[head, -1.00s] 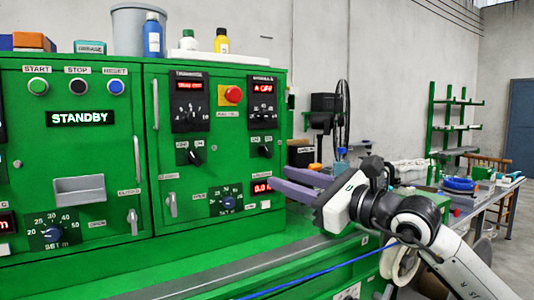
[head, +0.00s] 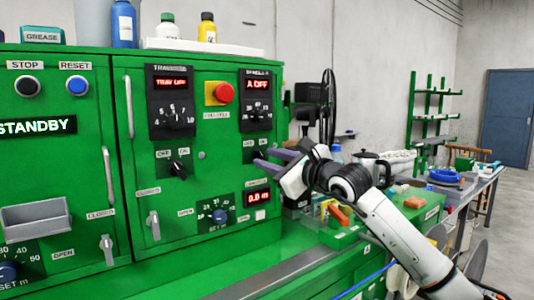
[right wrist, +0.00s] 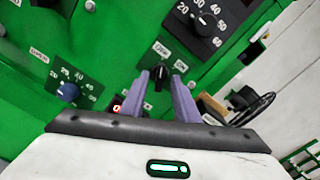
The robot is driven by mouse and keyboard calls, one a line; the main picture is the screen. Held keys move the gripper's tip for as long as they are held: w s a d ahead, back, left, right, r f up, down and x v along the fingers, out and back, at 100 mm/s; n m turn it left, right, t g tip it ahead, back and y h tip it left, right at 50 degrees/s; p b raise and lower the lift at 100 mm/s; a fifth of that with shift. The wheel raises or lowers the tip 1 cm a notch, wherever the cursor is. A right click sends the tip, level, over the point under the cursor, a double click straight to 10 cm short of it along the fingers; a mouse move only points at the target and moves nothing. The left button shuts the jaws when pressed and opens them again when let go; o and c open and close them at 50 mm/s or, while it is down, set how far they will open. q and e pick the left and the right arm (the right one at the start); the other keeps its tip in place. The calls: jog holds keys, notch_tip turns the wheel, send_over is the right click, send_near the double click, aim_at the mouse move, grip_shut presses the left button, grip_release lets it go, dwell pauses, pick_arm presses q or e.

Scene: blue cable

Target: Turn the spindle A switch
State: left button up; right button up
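The spindle A switch (right wrist: 160,74) is a small black knob on a dark plate with two small labels, on the green cabinet front. In the right wrist view it appears between my fingertips. My right gripper (right wrist: 158,80) is open, with its two purple fingers pointing at the panel either side of the knob; I cannot tell whether they touch it. In the head view my right gripper (head: 268,159) covers most of the switch. The spindle display (head: 258,84) above reads A OFF. My left gripper is not in view.
A similar black switch (head: 178,168) sits left, under the traverse dial. A red emergency button (head: 224,93) is above, and a blue knob (head: 219,216) and red display (head: 258,198) are below. A bench (head: 440,190) with tools stands to the right.

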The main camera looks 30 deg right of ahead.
jog(key=shift+w+a, duration=0.1)
jog(key=shift+w, duration=0.45)
grip_shut()
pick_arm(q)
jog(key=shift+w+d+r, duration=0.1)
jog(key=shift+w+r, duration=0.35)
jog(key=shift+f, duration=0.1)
